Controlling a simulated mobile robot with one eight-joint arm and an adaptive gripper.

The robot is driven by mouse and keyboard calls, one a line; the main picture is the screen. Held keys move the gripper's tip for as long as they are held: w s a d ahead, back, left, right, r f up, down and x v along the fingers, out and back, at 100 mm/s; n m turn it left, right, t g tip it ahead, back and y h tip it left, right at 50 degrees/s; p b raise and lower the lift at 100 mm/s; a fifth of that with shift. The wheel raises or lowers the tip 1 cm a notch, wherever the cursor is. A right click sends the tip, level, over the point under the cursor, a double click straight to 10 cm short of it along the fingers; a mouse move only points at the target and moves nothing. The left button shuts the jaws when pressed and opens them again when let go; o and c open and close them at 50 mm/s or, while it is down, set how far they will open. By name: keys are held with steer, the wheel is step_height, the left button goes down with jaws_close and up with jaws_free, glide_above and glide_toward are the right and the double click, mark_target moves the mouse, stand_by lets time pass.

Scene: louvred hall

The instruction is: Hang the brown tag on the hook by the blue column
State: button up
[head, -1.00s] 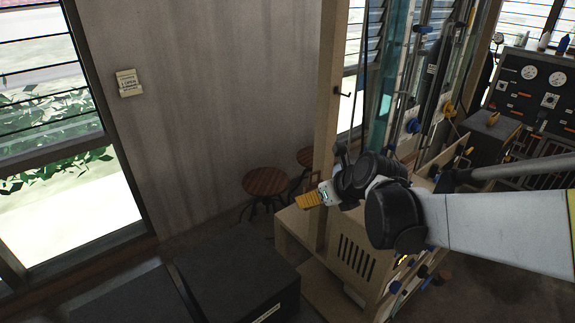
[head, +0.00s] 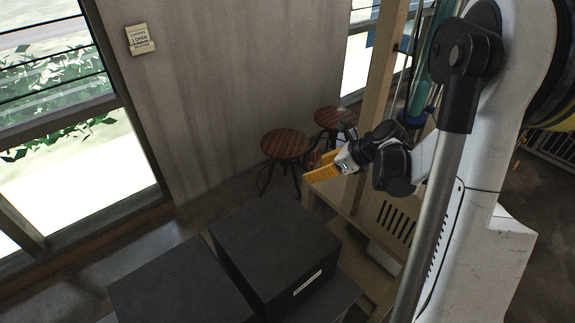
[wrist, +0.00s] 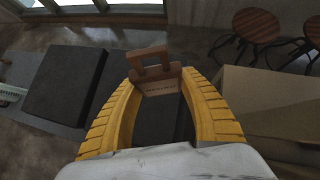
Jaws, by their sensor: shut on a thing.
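My gripper (wrist: 158,80) is shut on the brown tag (wrist: 153,71); its yellow ridged fingers grip the tag from both sides in the wrist view. The tag has a cut-out frame at its far end and faint printing near the fingertips. In the head view my gripper (head: 322,169) is beside the wooden post, low and near the stools; I cannot clearly make out the tag there. The teal-blue column (head: 421,85) stands right of the post, partly behind my arm. I cannot make out the hook in either current view.
The wooden post (head: 381,75) rises just right of my gripper. A slatted pale wooden cabinet (head: 372,241) is below my arm. Black boxes (head: 275,250) stand in front. Two round stools (head: 285,144) are by the grey wall (head: 215,90), which bears a small sign (head: 139,40).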

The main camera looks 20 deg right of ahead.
steer(key=s+d+r+m+h+p, duration=0.1)
steer(key=s+d+r+p, duration=0.4)
steer(key=d+r+p, duration=0.4)
steer(key=s+d+r+m+t+h+p, duration=0.15)
steer(key=s+d+r+p, duration=0.25)
steer(key=d+r+p, duration=0.45)
steer(key=s+d+r+m+p, duration=0.2)
steer(key=s+d+r+p, duration=0.3)
steer(key=d+r+p, duration=0.4)
glide_toward(388, 78)
steer(key=shift+n, duration=0.25)
steer(key=shift+s+d+f, duration=0.1)
steer(key=shift+s+f, duration=0.1)
steer(key=shift+f, duration=0.5)
steer(key=shift+s+f, duration=0.2)
steer(key=shift+f, duration=0.55)
steer(key=shift+s+d+f, duration=0.1)
steer(key=shift+s+f, duration=0.1)
steer(key=shift+f, duration=0.5)
steer(key=shift+a, duration=0.1)
steer(key=shift+w, duration=0.1)
steer(key=shift+w+a+b, duration=0.25)
steer(key=shift+w, duration=0.6)
steer(key=shift+w+a+b, duration=0.25)
steer(key=shift+w, duration=0.6)
steer(key=shift+w+a+b, duration=0.25)
steer(key=shift+w, duration=0.6)
